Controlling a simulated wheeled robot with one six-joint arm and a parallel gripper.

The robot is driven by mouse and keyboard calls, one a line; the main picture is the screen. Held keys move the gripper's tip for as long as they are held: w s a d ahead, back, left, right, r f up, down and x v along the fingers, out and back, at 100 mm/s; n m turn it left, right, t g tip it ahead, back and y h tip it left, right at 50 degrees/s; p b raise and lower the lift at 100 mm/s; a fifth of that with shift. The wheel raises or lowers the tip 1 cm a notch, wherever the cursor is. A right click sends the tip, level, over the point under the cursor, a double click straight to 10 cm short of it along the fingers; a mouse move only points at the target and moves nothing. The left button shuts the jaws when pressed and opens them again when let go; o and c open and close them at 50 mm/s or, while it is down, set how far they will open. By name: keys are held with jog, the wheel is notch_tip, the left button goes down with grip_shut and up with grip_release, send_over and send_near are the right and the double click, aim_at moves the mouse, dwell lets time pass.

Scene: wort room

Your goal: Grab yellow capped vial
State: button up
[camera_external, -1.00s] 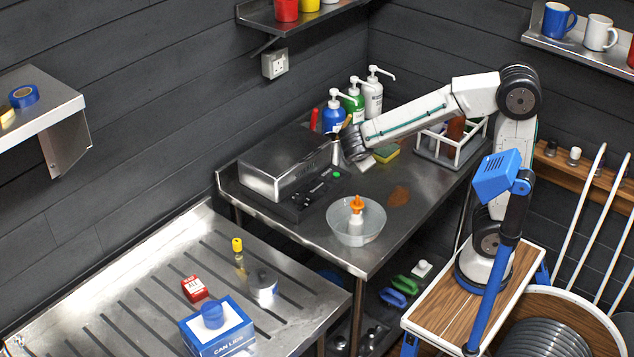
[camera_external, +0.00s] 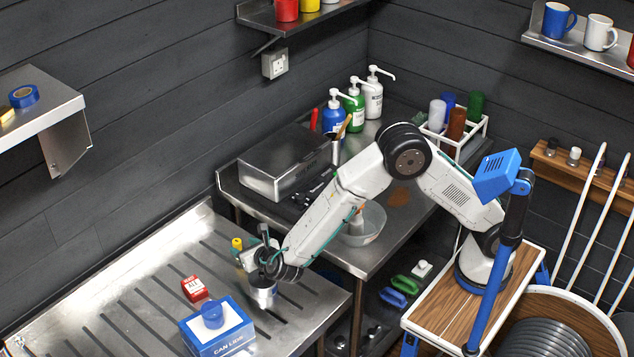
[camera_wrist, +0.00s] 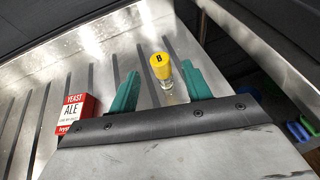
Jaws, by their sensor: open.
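The yellow capped vial (camera_external: 237,245) stands upright on the ribbed metal draining surface. In the wrist view its yellow cap (camera_wrist: 160,66) bears a letter B, and its clear body shows below the cap. My gripper (camera_external: 252,252) is low over the surface, right beside the vial. In the wrist view its two green fingers (camera_wrist: 158,90) are apart, with the vial between them, nearer the right finger. I cannot tell whether either finger touches it. The vial's lower part is hidden behind my gripper in the external view.
A red yeast box (camera_external: 194,288) stands left of my gripper, also in the wrist view (camera_wrist: 77,113). A blue-and-white can lids box (camera_external: 218,329) is nearer the front. The surface's left part is clear.

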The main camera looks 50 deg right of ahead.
aim_at(239, 243)
jog(key=x, duration=0.5)
jog(key=shift+w+f, duration=0.15)
jog(key=c, duration=1)
jog(key=shift+c, duration=0.2)
